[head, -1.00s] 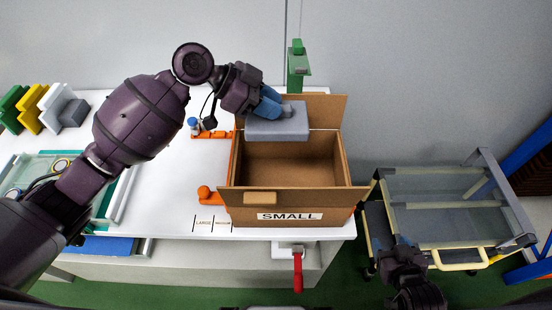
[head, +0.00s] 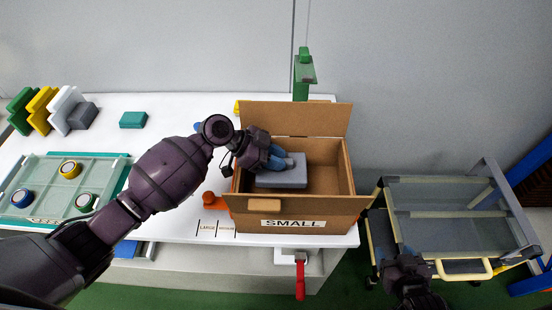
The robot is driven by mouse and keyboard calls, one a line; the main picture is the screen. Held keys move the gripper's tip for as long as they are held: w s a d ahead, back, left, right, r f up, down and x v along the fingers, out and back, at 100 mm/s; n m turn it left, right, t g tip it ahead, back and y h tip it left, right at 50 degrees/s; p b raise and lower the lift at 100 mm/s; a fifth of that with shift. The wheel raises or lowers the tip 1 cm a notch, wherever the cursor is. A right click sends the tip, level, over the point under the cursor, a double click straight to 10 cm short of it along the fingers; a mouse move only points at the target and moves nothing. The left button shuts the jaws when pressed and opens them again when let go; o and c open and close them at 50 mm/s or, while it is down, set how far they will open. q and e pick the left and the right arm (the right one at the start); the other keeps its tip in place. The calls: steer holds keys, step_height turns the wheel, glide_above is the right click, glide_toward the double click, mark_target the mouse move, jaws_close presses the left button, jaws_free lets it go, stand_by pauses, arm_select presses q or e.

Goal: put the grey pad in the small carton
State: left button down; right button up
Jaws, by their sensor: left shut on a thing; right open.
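The grey pad (head: 282,178) is a flat grey block inside the small carton (head: 300,205), towards its left side. The carton is brown, stands open with its back flap up, and has a "SMALL" label on its front. My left gripper (head: 283,161) reaches in from the upper left and is shut on the pad. Whether the pad touches the carton floor I cannot tell. My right gripper (head: 402,255) is low at the right, in front of the cart, away from the carton; its fingertips are small in view.
A teal-rimmed tray (head: 65,185) with several coloured rolls lies at the left. A teal block (head: 133,120) and coloured upright holders (head: 45,108) stand behind it. A green post (head: 303,75) rises behind the carton. A cart (head: 450,210) stands at the right.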

arm_select(q)
steer(key=shift+f, duration=0.35)
steer(key=shift+f, duration=0.1)
steer(key=shift+f+b, duration=0.3)
steer(key=shift+b, duration=0.2)
steer(key=shift+f, duration=0.2)
steer(key=c, duration=1)
jaws_free()
